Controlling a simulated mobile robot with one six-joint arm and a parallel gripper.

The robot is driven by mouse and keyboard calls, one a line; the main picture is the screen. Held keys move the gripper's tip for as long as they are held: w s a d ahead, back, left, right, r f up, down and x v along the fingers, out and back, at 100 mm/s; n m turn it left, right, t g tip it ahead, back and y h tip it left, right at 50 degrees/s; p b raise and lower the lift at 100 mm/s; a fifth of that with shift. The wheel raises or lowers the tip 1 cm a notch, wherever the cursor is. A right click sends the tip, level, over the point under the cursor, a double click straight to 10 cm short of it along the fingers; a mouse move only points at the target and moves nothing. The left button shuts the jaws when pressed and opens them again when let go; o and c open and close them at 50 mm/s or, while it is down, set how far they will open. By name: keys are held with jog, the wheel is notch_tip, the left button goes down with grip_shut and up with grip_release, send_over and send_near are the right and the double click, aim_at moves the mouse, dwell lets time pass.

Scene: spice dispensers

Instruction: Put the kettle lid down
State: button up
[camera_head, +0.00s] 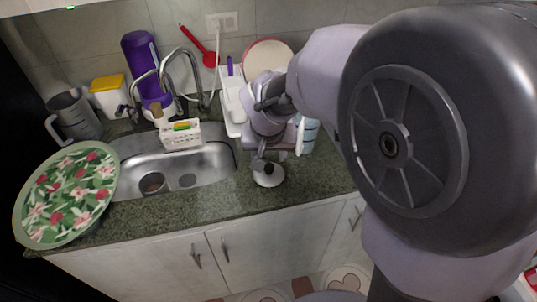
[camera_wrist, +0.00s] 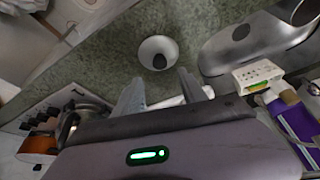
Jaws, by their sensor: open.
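In the wrist view the lid (camera_wrist: 150,43) lies flat, knob (camera_wrist: 159,62) up, just beyond my fingertips. My gripper (camera_wrist: 158,80) is open, with a finger on either side of the knob's line and nothing held between them. In the head view my gripper (camera_head: 262,160) is right above the lid, partly hidden by my wrist. Whether a finger touches the knob is unclear. I cannot make out the kettle for certain.
The steel sink (camera_head: 210,170) is left of the lid, with a white sponge caddy (camera_head: 180,135) at its back. A floral tray (camera_head: 66,195) and grey pitcher (camera_head: 73,115) stand left. A blue-and-white item (camera_head: 309,136) stands behind my arm. The wrist view shows an orange pot (camera_wrist: 38,146).

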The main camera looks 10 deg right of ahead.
jog(key=s+r+y, duration=0.1)
jog(key=s+r, duration=0.2)
jog(key=s, duration=0.4)
jog(key=s+a+r+m+t+y, duration=0.1)
jog(key=s+r, duration=0.2)
jog(key=s, duration=0.4)
jog(key=s+a+r+y, duration=0.1)
jog(key=s+r, duration=0.3)
jog(key=s, duration=0.4)
jog(key=shift+a+p, duration=0.25)
jog(key=shift+p, duration=0.1)
